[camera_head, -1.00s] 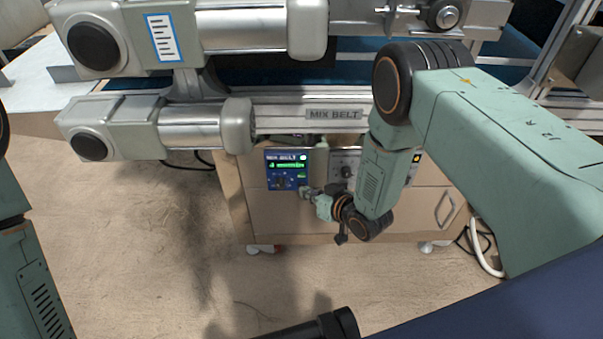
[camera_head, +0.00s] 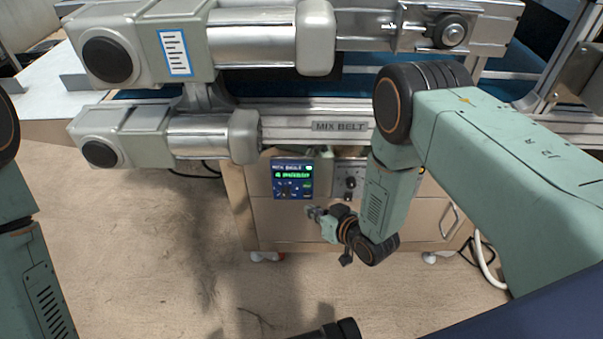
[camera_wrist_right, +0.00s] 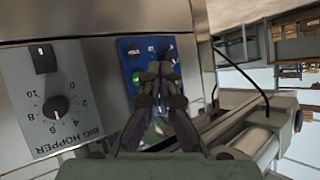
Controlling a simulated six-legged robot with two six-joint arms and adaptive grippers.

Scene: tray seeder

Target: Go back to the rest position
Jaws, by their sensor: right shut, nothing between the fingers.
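My right gripper (camera_head: 313,212) is shut and empty. In the head view it shows just below the blue control panel (camera_head: 292,178) with a lit green display, on the front of the cabinet under the conveyor. In the right wrist view the closed fingertips (camera_wrist_right: 160,72) show in front of the blue panel (camera_wrist_right: 128,47) and cover part of it. I cannot tell the exact gap; no contact is clear. My left arm shows at the left edge of the head view, but its gripper is out of view.
A dial plate labelled BIG HOPPER (camera_wrist_right: 60,95) is left of the blue panel in the wrist view. A pale hose (camera_head: 489,262) lies at the cabinet's right. The floor (camera_head: 150,255) in front is open.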

